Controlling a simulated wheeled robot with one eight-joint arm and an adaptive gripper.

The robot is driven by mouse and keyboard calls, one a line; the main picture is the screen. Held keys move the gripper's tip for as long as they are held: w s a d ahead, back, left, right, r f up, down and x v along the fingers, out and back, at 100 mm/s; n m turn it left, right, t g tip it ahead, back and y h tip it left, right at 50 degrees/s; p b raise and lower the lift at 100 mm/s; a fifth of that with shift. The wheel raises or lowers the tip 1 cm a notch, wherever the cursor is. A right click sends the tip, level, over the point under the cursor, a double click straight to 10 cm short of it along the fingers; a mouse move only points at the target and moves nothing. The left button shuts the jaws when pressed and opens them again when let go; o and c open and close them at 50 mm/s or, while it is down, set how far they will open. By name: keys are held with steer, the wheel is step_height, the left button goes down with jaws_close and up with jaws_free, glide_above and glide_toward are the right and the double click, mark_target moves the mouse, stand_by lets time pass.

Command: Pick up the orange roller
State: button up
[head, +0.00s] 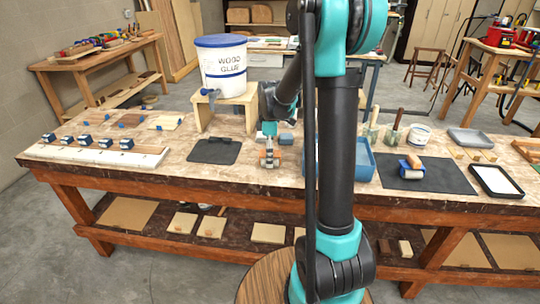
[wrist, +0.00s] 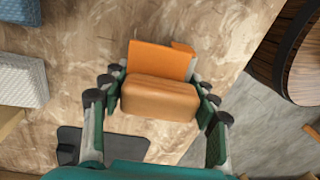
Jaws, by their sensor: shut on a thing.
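The orange roller (wrist: 162,97) is between the fingers of my gripper (wrist: 158,82) in the wrist view. It has a flat orange part (wrist: 160,58) and a rounded tan-brown part in front of it. The fingers press on its two sides. In the head view my gripper (head: 268,160) points down over the workbench near its front edge, with a small orange patch between the fingers. I cannot tell whether the roller touches the bench top.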

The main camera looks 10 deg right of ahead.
step_height(320, 180, up, 20)
stand_by(0.5)
